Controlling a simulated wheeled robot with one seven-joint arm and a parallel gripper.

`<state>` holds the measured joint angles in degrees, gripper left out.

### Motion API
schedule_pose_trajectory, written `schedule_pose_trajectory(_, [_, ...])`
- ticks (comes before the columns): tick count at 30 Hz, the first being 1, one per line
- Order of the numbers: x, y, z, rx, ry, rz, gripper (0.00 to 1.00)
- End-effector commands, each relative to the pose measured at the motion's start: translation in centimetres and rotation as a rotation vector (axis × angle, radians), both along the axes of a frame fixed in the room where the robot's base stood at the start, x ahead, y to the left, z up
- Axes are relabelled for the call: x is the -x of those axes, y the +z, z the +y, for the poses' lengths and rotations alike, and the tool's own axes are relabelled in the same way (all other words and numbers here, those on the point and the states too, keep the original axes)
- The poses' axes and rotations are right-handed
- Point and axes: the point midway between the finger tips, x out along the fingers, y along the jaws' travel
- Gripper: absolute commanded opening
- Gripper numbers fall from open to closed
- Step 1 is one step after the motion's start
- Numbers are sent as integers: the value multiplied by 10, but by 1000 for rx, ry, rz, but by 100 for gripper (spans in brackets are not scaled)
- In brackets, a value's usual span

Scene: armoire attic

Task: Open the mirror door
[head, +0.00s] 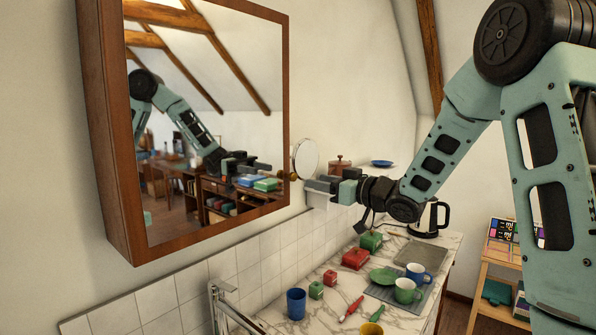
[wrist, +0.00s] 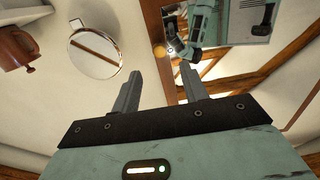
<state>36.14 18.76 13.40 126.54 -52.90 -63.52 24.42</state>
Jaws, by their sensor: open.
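The mirror door (head: 215,110) is the wood-framed front of a brown wall cabinet (head: 105,130). It looks shut, lying flush with the cabinet body. My gripper (head: 312,185) is to the right of the door's right edge, near its lower corner, with a gap visible between them. In the wrist view my gripper (wrist: 161,72) has its two fingers apart and nothing held between them. The wooden door frame (wrist: 165,35) shows beyond the fingers, with the mirror glass (wrist: 240,18) to its right. I cannot tell the depth from fingertips to frame.
A round mirror (head: 306,158) on the wall is close behind my gripper; it also shows in the wrist view (wrist: 94,52).

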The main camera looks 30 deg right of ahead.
Motion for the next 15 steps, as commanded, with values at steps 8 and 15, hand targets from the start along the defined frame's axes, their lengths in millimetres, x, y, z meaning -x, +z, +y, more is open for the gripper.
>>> schedule_pose_trajectory(8, [-50, 3, 21, -2, 2, 2, 44])
schedule_pose_trajectory(15, [-71, 1, 29, -1, 0, 0, 44])
